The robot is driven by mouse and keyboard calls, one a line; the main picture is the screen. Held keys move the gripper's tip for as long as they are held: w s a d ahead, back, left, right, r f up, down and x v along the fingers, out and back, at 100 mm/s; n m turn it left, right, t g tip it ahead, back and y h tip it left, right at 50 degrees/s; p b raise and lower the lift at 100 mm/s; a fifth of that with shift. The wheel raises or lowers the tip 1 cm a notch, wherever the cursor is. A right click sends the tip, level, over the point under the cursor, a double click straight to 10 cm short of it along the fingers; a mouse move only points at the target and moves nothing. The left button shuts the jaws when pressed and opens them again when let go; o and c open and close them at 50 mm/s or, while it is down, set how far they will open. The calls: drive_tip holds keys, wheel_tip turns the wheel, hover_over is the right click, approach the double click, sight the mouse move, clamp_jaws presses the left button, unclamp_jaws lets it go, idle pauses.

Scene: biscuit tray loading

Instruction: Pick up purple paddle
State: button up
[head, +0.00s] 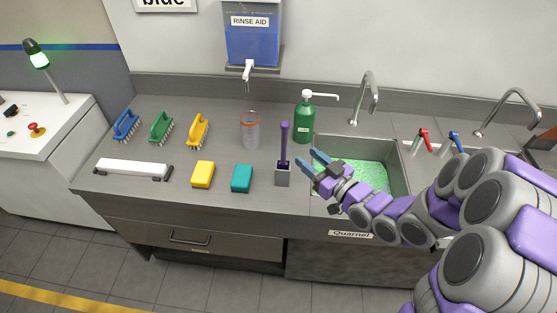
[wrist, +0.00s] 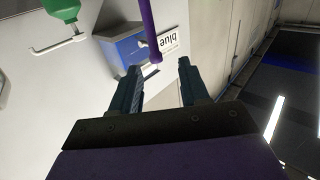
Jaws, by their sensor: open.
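The purple paddle (head: 284,140) stands upright in a small grey holder (head: 283,177) near the counter's front edge, left of the sink. Its lower end is hidden in the holder. My gripper (head: 309,158) is open and empty, just to the right of the paddle, with its blue fingers pointing toward it. In the wrist view, the purple paddle shaft (wrist: 149,28) shows beyond and between the two open fingers (wrist: 160,83). I see no contact between them.
A green pump bottle (head: 304,118) stands behind the paddle, and a clear cup (head: 250,131) is behind and left. A teal sponge (head: 241,179) and a yellow sponge (head: 203,174) lie left of the holder. The sink (head: 400,172) with green liquid is under my gripper.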

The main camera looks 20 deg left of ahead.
sight(285, 135)
drive_tip(key=b+x, duration=0.1)
drive_tip(key=x, duration=0.7)
drive_tip(key=shift+w+a+r, duration=0.1)
drive_tip(key=shift+w+a, duration=0.1)
drive_tip(key=shift+w, duration=0.2)
drive_tip(key=b+x, duration=0.1)
drive_tip(key=x, duration=0.4)
drive_tip(key=shift+w+a, duration=0.1)
drive_tip(key=shift+d+r, duration=0.25)
drive_tip(key=shift+d, duration=0.95)
drive_tip(key=shift+c, duration=0.4)
drive_tip(key=shift+d+r, duration=0.1)
drive_tip(key=shift+d, duration=0.2)
drive_tip(key=shift+c, duration=0.7)
drive_tip(key=shift+a, duration=0.15)
drive_tip(key=c, duration=0.3)
drive_tip(key=shift+a+f, duration=0.25)
drive_tip(key=shift+a, duration=0.7)
clamp_jaws()
drive_tip(key=shift+d+r, duration=0.1)
drive_tip(key=shift+d, duration=0.45)
